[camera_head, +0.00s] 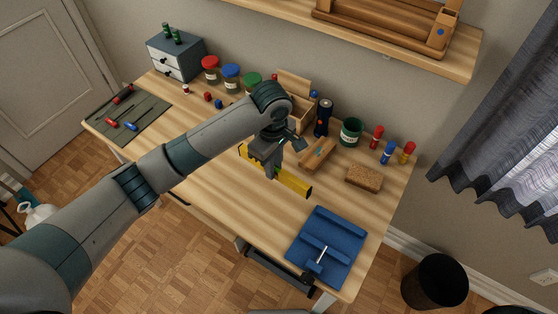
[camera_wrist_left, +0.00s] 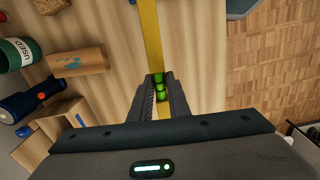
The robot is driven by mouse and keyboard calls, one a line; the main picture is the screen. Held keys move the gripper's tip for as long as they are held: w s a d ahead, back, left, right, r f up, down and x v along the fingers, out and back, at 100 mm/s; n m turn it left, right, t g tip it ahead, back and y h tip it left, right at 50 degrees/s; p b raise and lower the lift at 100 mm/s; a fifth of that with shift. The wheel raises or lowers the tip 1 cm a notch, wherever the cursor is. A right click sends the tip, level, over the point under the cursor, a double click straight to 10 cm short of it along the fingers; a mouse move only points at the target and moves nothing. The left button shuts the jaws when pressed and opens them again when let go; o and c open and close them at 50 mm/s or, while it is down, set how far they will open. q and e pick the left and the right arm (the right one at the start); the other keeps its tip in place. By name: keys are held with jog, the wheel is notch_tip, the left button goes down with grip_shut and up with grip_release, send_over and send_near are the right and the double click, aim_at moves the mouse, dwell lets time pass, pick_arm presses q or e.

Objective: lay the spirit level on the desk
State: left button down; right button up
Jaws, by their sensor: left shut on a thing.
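The spirit level (camera_head: 294,183) is a long yellow bar over the middle of the desk (camera_head: 235,187). My left gripper (camera_head: 270,174) is shut on it near its middle. In the left wrist view the yellow level (camera_wrist_left: 151,40) runs up between the fingers (camera_wrist_left: 159,95), with green vials showing there. The fingers and wrist hide part of the bar. I cannot tell whether its underside touches the desk or is a little above it. My right gripper is not in view.
A blue tray (camera_head: 342,229) lies at the desk's right front. A cork block (camera_head: 363,178), wooden block (camera_head: 312,156), green cup (camera_head: 350,133) and dark flashlight (camera_head: 323,118) stand behind the level. Lidded jars (camera_head: 231,78) line the back. The front left-centre of the desk is clear.

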pick_arm(q)
jog(key=shift+s+a+f, duration=0.15)
jog(key=shift+a+f, duration=0.05)
jog(key=shift+a, duration=0.35)
jog(key=s+a+f+m+b, duration=0.1)
jog(key=s+a+m, duration=0.4)
jog(key=a, duration=0.4)
jog(key=s+a+f+m+b, duration=0.1)
jog(key=s+a+m+b, duration=0.1)
jog(key=s+a+m, duration=0.3)
jog(key=s+a, duration=0.3)
jog(key=a, duration=0.1)
jog(key=shift+a+f, duration=0.15)
jog(key=shift+a, duration=0.05)
jog(key=shift+w, duration=0.1)
